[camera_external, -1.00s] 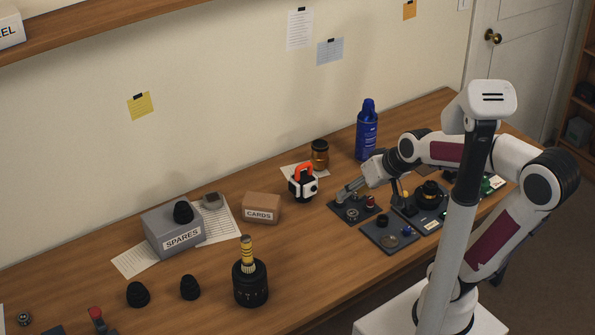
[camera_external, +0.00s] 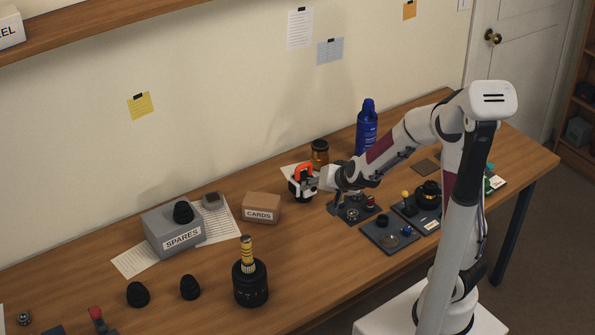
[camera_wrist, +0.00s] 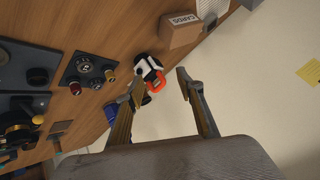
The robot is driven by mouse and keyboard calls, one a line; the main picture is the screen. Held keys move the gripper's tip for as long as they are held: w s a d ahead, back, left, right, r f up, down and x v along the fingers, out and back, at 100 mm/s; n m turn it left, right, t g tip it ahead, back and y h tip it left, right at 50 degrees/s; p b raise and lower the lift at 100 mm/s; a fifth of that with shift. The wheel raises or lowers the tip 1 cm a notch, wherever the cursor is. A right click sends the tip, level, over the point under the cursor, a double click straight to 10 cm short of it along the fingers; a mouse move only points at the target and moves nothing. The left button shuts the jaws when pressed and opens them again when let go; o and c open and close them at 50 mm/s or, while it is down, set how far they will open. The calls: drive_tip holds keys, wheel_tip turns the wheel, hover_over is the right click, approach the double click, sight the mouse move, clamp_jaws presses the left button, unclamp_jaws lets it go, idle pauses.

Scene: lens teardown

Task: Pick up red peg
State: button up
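A small red peg (camera_external: 370,203) stands on a small dark tray (camera_external: 341,208) near the middle of the table. In the wrist view a reddish peg on that tray (camera_wrist: 109,75) shows left of my fingers. My gripper (camera_external: 315,184) is above the table, up and left of the tray, beside a white-and-black device with an orange handle (camera_external: 298,187). In the wrist view my gripper (camera_wrist: 161,79) has its two fingers well apart, with nothing held between them. The device (camera_wrist: 150,72) appears beyond the fingertips; I cannot tell whether they touch.
An amber jar (camera_external: 320,153) and a blue spray can (camera_external: 366,133) stand behind. A CARDS box (camera_external: 261,207) is left of the device. Other dark trays (camera_external: 378,246) with parts lie to the right. A red-topped item (camera_external: 96,314) is at lower left.

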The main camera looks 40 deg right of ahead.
drive_tip(key=w+d+f+m+h, duration=0.2)
drive_tip(key=d+f, duration=0.1)
drive_tip(key=f, duration=0.2)
drive_tip(key=m+g+h, duration=0.1)
drive_tip(key=m+h, duration=0.1)
drive_tip(key=h, duration=0.6)
approach(369, 202)
drive_tip(key=shift+w+f, duration=0.35)
drive_tip(key=shift+w, duration=0.2)
drive_tip(key=shift+w+f, duration=0.35)
drive_tip(key=shift+w, duration=0.25)
drive_tip(key=shift+s+d+h, duration=0.4)
drive_tip(key=shift+h, duration=0.2)
drive_tip(key=shift+d, duration=0.1)
drive_tip(key=shift+x, duration=1.25)
drive_tip(key=shift+x, duration=2.6)
drive_tip(key=shift+s+d, duration=0.1)
